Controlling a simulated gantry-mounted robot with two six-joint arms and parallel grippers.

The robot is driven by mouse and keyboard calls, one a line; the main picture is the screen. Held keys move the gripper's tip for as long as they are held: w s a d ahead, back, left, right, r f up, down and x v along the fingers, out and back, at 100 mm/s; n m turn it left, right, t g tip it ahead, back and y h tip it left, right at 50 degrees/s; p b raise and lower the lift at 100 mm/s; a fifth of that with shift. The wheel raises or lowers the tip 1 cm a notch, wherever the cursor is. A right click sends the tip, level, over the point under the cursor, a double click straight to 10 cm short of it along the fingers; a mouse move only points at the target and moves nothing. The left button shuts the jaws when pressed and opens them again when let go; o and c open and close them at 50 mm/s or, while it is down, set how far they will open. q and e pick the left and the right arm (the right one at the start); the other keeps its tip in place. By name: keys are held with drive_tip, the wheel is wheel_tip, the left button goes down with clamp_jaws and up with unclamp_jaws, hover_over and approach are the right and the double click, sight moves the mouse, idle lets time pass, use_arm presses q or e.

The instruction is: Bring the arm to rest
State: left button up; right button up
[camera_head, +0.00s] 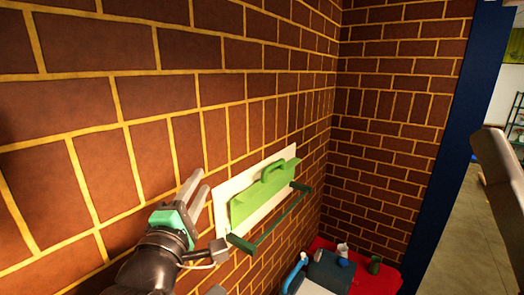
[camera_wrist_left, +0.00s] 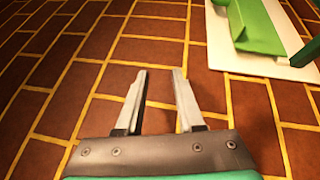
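My left gripper (camera_head: 192,193) is raised in front of the brick wall at the lower middle of the head view. In the left wrist view the two fingers of the left gripper (camera_wrist_left: 160,88) stand apart with only brick behind them, so it is open and empty. In the head view a grey part of my right arm (camera_head: 500,165) shows at the right edge. The right gripper's fingers are out of the picture.
A green handled thing (camera_head: 262,195) sits against a pale panel (camera_head: 222,213) on the wall, with a dark green bar (camera_head: 275,220) in front, right of my left gripper. A red surface (camera_head: 385,278) with small containers lies below. Open floor (camera_head: 465,235) shows at right.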

use_arm(q)
drive_tip(key=s+a+r+m+t, duration=0.2)
drive_tip(key=s+r+m+t, duration=0.2)
drive_tip(key=s+r+m, duration=0.3)
drive_tip(key=s+a+r+m+t, duration=0.3)
drive_tip(key=s+r+m, duration=0.5)
drive_tip(key=s+m, duration=0.4)
drive_tip(key=s, duration=0.5)
drive_tip(key=shift+s+a+r+t, duration=0.15)
drive_tip(key=shift+a+r+t, duration=0.15)
drive_tip(key=shift+t, duration=0.1)
